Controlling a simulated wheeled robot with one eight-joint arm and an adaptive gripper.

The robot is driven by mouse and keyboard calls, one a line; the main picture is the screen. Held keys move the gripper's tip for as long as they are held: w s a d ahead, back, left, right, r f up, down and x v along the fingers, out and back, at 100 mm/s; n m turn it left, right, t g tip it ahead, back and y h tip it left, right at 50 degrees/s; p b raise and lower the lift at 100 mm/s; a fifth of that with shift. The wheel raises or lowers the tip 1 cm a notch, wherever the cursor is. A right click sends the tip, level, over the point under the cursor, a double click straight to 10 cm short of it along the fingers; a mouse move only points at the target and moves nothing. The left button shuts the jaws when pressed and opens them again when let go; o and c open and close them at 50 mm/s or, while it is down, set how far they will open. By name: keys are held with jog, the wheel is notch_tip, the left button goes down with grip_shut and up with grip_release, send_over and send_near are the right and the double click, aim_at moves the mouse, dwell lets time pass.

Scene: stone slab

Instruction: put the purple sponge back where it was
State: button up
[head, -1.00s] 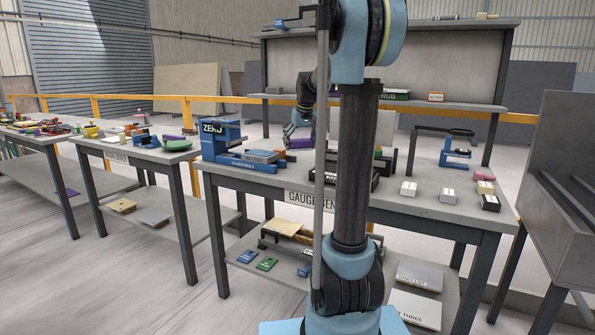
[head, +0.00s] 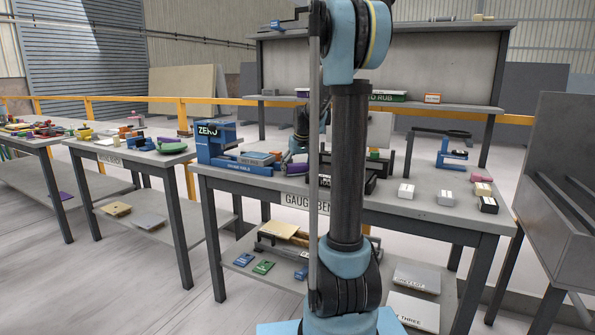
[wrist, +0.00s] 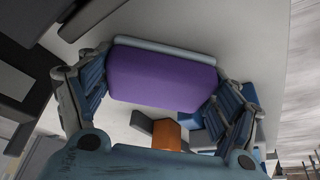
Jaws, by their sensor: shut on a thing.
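The purple sponge (wrist: 163,77) fills the space between the two blue-grey fingers of my gripper (wrist: 162,92) in the wrist view. The fingers press on its left and right ends, and a pale strip runs along its upper edge. In the head view my gripper (head: 297,158) is just right of the blue ZERO stand and partly hidden behind my arm. A bit of the sponge (head: 298,168) shows there, low over the gauge bench (head: 388,207). I cannot tell whether it touches the bench top.
The blue ZERO stand (head: 215,145) is left of my gripper. Dark fixtures (head: 375,163) stand to the right, partly behind my arm. An orange block (wrist: 167,134) shows beyond the sponge in the wrist view. White blocks (head: 406,194) sit farther right, with bare bench around them.

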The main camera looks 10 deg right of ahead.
jog(key=shift+f, duration=0.1)
jog(key=o, duration=1)
jog(key=shift+o, duration=0.2)
jog(key=a+v, duration=0.1)
jog(key=v, duration=1.1)
jog(key=s+f, duration=0.7)
jog(key=s, duration=0.6)
jog(key=s+f+m+g, duration=0.1)
jog(key=s+f, duration=0.7)
jog(key=s, duration=0.5)
jog(key=s+f+g, duration=0.1)
jog(key=s+f, duration=0.6)
jog(key=s, duration=0.6)
jog(key=shift+s+d+f+m+h, duration=0.3)
jog(key=shift+d+f, duration=0.05)
jog(key=shift+d, duration=0.05)
